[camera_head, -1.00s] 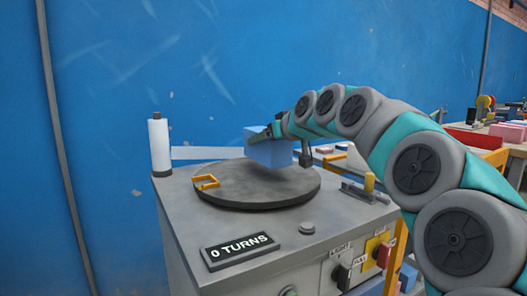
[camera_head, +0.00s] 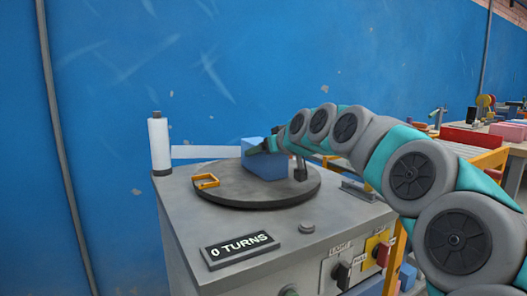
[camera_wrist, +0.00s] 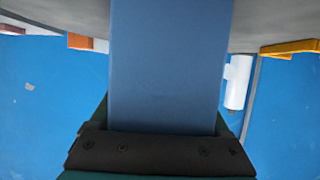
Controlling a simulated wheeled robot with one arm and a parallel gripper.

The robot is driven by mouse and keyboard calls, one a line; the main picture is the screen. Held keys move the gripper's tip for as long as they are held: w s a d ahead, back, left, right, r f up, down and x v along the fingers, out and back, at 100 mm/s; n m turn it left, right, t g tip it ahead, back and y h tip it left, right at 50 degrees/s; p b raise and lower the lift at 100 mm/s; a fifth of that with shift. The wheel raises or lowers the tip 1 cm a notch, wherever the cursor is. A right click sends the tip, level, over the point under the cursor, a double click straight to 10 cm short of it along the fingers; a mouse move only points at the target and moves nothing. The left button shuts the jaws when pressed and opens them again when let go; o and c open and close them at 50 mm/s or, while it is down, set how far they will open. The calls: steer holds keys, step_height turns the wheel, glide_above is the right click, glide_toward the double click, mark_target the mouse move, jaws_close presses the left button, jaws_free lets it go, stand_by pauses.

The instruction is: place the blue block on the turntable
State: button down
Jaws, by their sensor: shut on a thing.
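The blue block (camera_head: 264,164) is at the turntable (camera_head: 230,192), right of its centre, in the head view. Its lower edge appears at the turntable's surface; I cannot tell whether its full weight rests there. My gripper (camera_head: 268,146) is shut on the block near its top. In the wrist view the block (camera_wrist: 170,70) fills the middle, with the dark gripper body (camera_wrist: 160,152) below it. The turntable is a round dark grey disc on a grey machine, with a small orange handle (camera_head: 206,181) on its left side.
A white roll (camera_head: 160,146) stands at the machine's back left corner, with a pale strip stretching right from it. A "0 TURNS" display (camera_head: 240,249) is at the front. A bench with a red bin (camera_head: 470,137) stands at the right. The disc's front left is clear.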

jaws_free()
steer(key=shift+f, duration=0.1)
steer(key=v, duration=1.2)
